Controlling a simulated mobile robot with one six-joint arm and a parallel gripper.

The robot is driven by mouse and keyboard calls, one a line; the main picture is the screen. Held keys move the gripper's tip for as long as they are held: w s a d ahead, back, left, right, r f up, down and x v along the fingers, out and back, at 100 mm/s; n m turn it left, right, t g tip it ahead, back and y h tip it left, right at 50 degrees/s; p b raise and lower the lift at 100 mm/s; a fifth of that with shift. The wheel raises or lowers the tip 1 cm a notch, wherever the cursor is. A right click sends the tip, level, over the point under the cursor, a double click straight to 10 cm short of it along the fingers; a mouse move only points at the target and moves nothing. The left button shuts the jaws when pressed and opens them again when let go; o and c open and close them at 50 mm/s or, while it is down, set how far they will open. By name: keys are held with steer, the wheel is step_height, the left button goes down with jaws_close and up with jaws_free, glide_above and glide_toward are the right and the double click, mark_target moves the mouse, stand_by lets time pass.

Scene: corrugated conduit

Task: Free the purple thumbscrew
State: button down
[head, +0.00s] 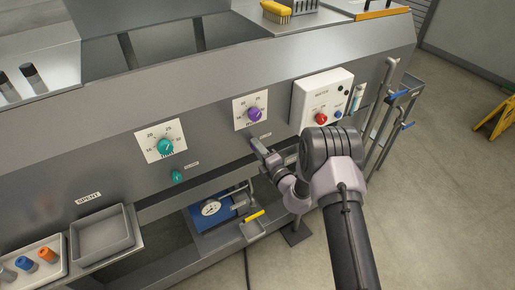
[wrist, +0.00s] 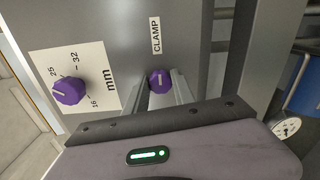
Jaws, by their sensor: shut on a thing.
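The purple thumbscrew (wrist: 159,80) shows in the wrist view on the grey panel, beside the CLAMP label (wrist: 156,35), with a pale line across its face. My gripper (wrist: 161,86) is shut on it, one finger on each side. In the head view my gripper (head: 257,146) reaches the panel below the purple dial (head: 254,114) and largely hides the thumbscrew. The purple dial also shows in the wrist view (wrist: 69,91), on a white scale plate marked in mm, left of my fingers and apart from them.
A teal dial (head: 165,147) and teal thumbscrew (head: 177,177) sit further left. A white switch box (head: 321,100) with red and blue knobs is to the right. Low left are the SPENT tray (head: 102,240) and a tray of coloured plugs (head: 38,264). A blue gauge unit (head: 212,211) stands below.

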steer(key=c, duration=1.1)
jaws_free()
steer(key=shift+o, duration=0.2)
steer(key=shift+s, duration=0.1)
steer(key=p+v, duration=0.1)
steer(key=v, duration=1.6)
steer(key=shift+d+p, duration=0.15)
steer(key=shift+p, duration=0.2)
steer(key=shift+s, duration=0.1)
